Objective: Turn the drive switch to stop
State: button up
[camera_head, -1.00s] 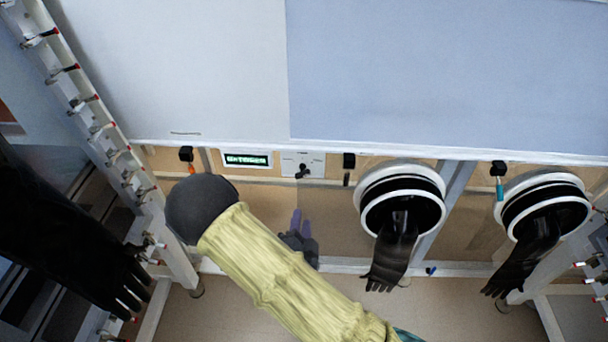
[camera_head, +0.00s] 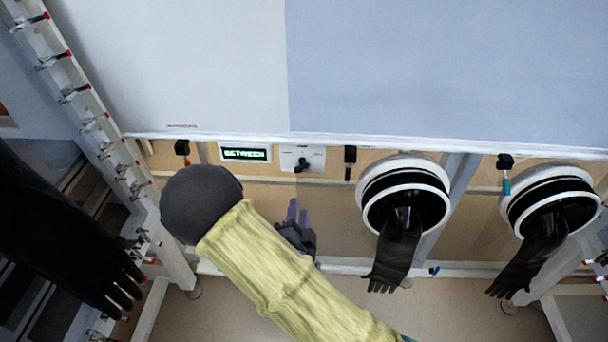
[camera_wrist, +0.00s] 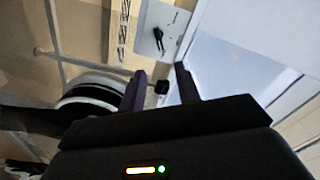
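The drive switch (camera_head: 302,163) is a small black knob on a white plate, under the edge of the large pale panel in the head view. It also shows in the wrist view (camera_wrist: 158,36), ahead of the fingers. A small display (camera_head: 244,153) to its left reads "BETWEEN". My gripper (camera_head: 297,212) is below the switch in the head view, partly hidden behind my arm. In the wrist view its two purple fingers (camera_wrist: 161,88) stand apart with nothing between them, and they are clear of the knob.
Two white-ringed glove ports with hanging black gloves (camera_head: 400,230) (camera_head: 535,250) are to the right. Black clips (camera_head: 350,155) (camera_head: 182,148) hang on either side of the switch and display. A white post with red-tipped valves (camera_head: 100,125) stands at the left.

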aim_at(304, 170)
jog(key=shift+w+d+f+b, duration=0.2)
jog(key=shift+w+b, duration=0.4)
jog(key=shift+b, duration=1.45)
jog(key=w, duration=1.4)
jog(key=shift+d+r, duration=0.1)
jog(key=shift+r, duration=0.1)
jog(key=shift+w+d, duration=0.15)
jog(key=shift+w, duration=0.15)
grip_shut()
